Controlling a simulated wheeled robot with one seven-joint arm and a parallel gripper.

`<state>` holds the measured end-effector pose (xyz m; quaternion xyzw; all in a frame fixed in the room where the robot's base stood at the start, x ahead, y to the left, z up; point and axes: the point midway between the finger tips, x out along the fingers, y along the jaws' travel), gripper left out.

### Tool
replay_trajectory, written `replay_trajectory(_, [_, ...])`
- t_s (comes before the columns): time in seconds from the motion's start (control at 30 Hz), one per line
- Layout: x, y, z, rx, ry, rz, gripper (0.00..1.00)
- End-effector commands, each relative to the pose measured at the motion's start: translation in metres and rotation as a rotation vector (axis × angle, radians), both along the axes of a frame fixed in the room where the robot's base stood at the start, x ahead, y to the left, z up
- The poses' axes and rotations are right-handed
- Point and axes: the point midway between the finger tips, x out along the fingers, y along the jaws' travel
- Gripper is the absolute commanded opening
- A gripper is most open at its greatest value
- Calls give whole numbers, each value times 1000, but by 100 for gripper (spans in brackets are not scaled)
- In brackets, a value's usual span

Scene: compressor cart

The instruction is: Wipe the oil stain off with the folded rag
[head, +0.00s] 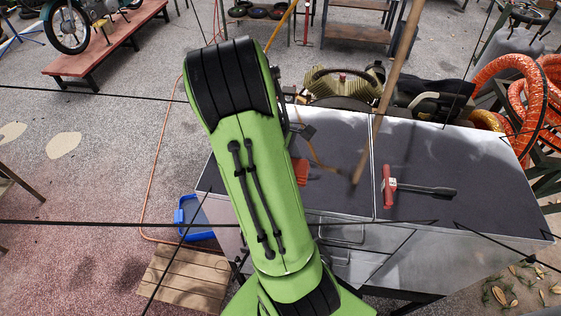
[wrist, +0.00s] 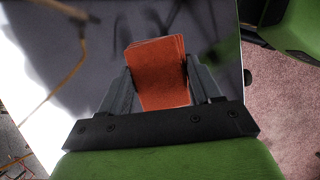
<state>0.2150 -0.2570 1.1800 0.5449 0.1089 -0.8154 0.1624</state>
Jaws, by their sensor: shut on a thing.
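The folded rag (wrist: 158,72) is orange-red, with stacked layers showing at its far edge in the wrist view. My gripper (wrist: 157,80) is shut on it, one dark finger on each side. In the head view a bit of the rag (head: 301,172) shows just right of my green arm, over the grey cart top (head: 422,155); my arm hides the gripper there. Dark smudges (wrist: 72,92) show on the top in the wrist view; I cannot tell whether they are the oil stain or shadows. Whether the rag touches the top is not clear.
A red-and-black tool (head: 390,186) lies on the right half of the cart top. A compressor engine (head: 345,85) stands along the back edge. A brown pole (head: 390,85) crosses above the top. Orange hoses (head: 520,95) are at the right, a wooden pallet (head: 183,277) at the lower left.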

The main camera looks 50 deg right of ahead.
Motion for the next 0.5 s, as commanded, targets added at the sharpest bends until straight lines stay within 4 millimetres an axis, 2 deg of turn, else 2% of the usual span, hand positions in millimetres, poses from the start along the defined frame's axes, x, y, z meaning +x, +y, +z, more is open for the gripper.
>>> replay_trajectory(0.4, [-31,-14,1,3,4,-5,35])
replay_trajectory(0.5, [-33,-16,1,3,3,-2,35])
